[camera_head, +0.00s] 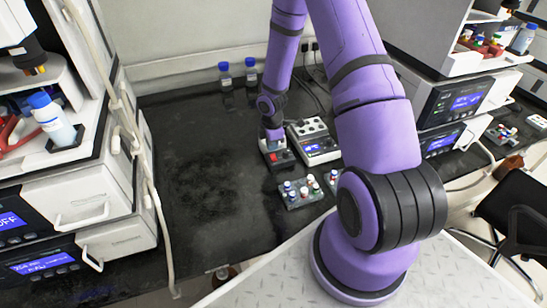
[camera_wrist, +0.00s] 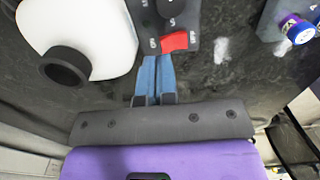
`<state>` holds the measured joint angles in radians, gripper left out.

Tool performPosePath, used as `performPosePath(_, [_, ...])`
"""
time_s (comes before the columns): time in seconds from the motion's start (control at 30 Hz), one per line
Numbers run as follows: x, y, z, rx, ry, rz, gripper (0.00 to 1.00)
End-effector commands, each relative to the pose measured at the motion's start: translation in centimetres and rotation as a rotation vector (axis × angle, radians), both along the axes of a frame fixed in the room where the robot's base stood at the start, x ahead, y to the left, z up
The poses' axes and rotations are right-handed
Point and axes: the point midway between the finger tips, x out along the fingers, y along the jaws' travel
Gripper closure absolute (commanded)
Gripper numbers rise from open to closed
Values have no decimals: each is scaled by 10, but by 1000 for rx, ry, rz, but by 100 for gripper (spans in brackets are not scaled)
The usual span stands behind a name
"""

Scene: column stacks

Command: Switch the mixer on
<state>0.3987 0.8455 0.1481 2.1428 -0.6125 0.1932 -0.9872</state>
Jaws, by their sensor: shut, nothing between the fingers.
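The mixer (camera_head: 279,161) is a small dark box with a red switch (camera_head: 274,157) on the bench, beneath my gripper in the head view. In the wrist view the red switch (camera_wrist: 174,42) sits at the edge of a dark grey panel (camera_wrist: 180,17) with knobs and white markings. My gripper (camera_wrist: 157,57) has blue fingers, shut together and empty. Their tips are just below the red switch in that view; I cannot tell if they touch it. In the head view my gripper (camera_head: 273,134) points down, its tips partly hidden. The switch's position is unclear.
A white rounded body (camera_wrist: 85,35) with a black cup (camera_wrist: 66,66) is close left of the fingers. A device with a display (camera_head: 315,145) is right of the mixer. A rack of small vials (camera_head: 299,190) stands in front. Blue-capped bottles (camera_head: 225,76) stand behind. Bench at left is clear.

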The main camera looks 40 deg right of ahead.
Motion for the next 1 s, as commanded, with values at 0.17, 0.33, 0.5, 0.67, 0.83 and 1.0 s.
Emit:
performPosePath(0.17, [0,0,0,0,0,0,100])
performPosePath(0.33, [0,0,0,0,0,0,100])
performPosePath(0.5, [0,0,-2,0,0,0,100])
performPosePath(0.67, [0,0,-4,0,0,0,100])
performPosePath(0.83, [0,0,-6,0,0,0,100])
performPosePath(1.0, [0,0,-8,0,0,0,100])
